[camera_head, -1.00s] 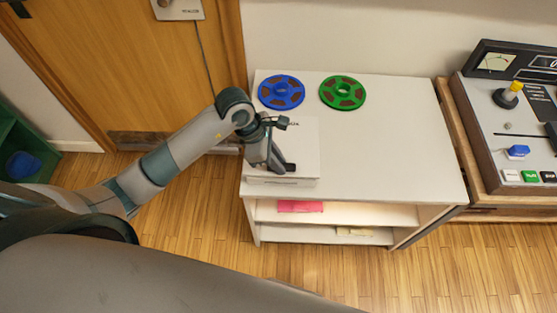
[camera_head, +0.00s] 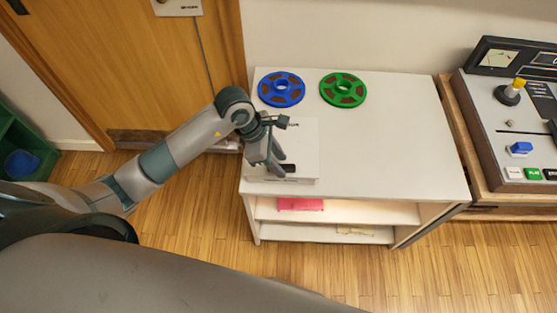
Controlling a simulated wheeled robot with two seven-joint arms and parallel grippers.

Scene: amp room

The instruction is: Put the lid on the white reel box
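A small dark patch shows beside the fingertips. I cannot tell whether the fingers touch the box. The gripper hides part of the box's left side. My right gripper is out of view.
A blue reel (camera_head: 281,89) and a green reel (camera_head: 343,90) lie behind the box on the white table (camera_head: 400,150). The table's right half is clear. A pink item (camera_head: 300,204) is on the shelf below. A control console (camera_head: 510,135) stands at the right.

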